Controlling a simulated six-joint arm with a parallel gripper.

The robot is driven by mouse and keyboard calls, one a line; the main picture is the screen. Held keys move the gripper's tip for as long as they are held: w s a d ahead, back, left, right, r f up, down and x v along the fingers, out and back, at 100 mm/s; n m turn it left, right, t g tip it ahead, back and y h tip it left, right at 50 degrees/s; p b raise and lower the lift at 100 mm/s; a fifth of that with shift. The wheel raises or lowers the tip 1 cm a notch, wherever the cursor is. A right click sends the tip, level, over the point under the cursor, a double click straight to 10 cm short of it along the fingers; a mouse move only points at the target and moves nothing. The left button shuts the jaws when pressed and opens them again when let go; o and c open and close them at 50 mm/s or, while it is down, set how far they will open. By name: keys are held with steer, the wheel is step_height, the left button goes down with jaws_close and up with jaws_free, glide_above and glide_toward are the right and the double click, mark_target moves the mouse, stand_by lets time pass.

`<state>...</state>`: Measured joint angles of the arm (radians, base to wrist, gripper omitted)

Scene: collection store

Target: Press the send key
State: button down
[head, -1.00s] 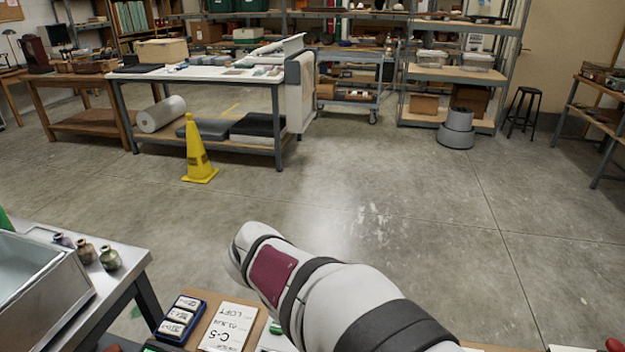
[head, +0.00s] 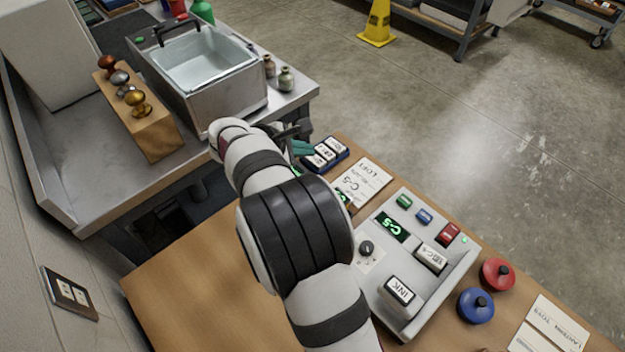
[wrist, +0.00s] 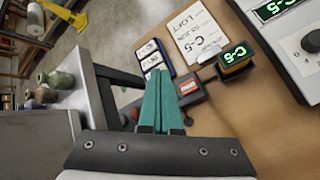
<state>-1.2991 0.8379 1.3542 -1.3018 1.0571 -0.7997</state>
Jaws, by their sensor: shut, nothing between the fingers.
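My gripper (wrist: 163,76) is shut and empty, its two teal fingers together. In the wrist view its tips lie just left of a small red key (wrist: 188,88) on a dark grey block on the wooden bench. The key's label is too small to read surely. A small display (wrist: 236,57) reading C-5 in green stands right of that block. In the head view my gripper (head: 302,148) is beside the blue tray, and my arm hides the block. A grey console (head: 440,285) there carries another C-5 display (head: 392,227) and a red key (head: 448,234).
A blue tray of white labelled blocks (head: 325,153) and a C-5 card (head: 366,181) lie near my gripper. A metal basin (head: 255,98) and small bottles (head: 286,79) stand on the side table. Red (head: 497,274) and blue (head: 476,305) round knobbed objects lie right of the console.

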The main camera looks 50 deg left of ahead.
steer(key=shift+f, duration=4.4)
steer(key=shift+d+f, duration=0.1)
steer(key=shift+f, duration=0.3)
steer(key=shift+f, duration=0.45)
steer(key=shift+r, duration=0.9)
steer(key=shift+r, duration=2.5)
